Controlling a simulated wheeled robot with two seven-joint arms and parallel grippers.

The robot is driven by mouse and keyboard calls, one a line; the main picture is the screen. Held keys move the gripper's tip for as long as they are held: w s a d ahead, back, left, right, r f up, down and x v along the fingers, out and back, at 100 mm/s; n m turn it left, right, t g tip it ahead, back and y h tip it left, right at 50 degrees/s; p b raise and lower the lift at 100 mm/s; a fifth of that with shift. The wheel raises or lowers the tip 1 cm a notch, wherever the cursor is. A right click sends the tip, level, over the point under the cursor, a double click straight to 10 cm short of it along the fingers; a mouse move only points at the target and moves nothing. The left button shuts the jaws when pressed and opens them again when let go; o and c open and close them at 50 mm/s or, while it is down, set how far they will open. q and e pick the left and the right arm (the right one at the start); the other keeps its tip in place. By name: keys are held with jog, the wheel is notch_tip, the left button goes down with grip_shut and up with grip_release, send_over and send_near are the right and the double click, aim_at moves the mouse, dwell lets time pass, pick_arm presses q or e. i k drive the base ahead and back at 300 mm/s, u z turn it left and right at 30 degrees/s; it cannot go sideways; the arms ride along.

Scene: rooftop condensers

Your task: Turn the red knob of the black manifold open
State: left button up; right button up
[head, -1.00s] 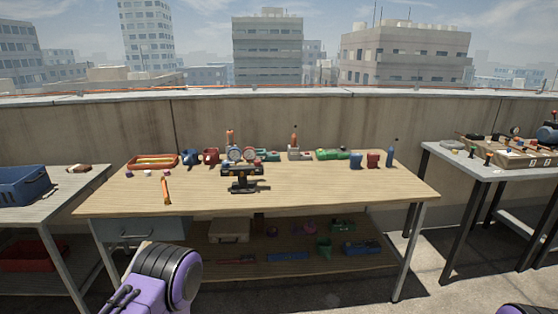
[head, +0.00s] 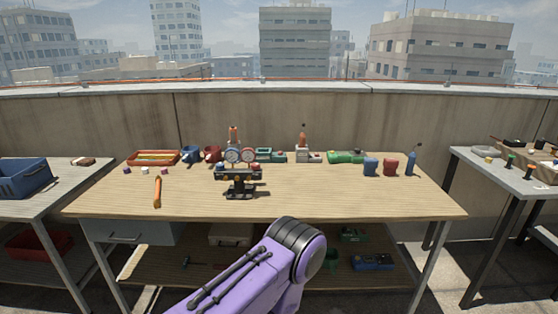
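The black manifold (head: 240,186) stands upright on the wooden workbench (head: 330,200), left of the bench's middle. Two round gauges with pale faces show at its top, a left gauge (head: 232,156) and a right gauge (head: 249,156). Small red and blue spots show along its bar, but they are too small to tell which is the red knob or how it is turned. A purple arm link of mine with a black joint (head: 298,250) fills the lower middle, in front of the bench. Neither of my grippers is in view.
An orange-handled tool (head: 157,192) lies left of the manifold. A red tray (head: 153,158), blue and red mugs and a green device (head: 346,157) stand along the back. A blue bottle (head: 410,164) is at the right. The bench's front right top is clear.

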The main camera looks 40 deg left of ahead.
aim_at(256, 166)
jog(key=u, duration=0.25)
jog(key=i, duration=0.55)
jog(key=u, duration=0.45)
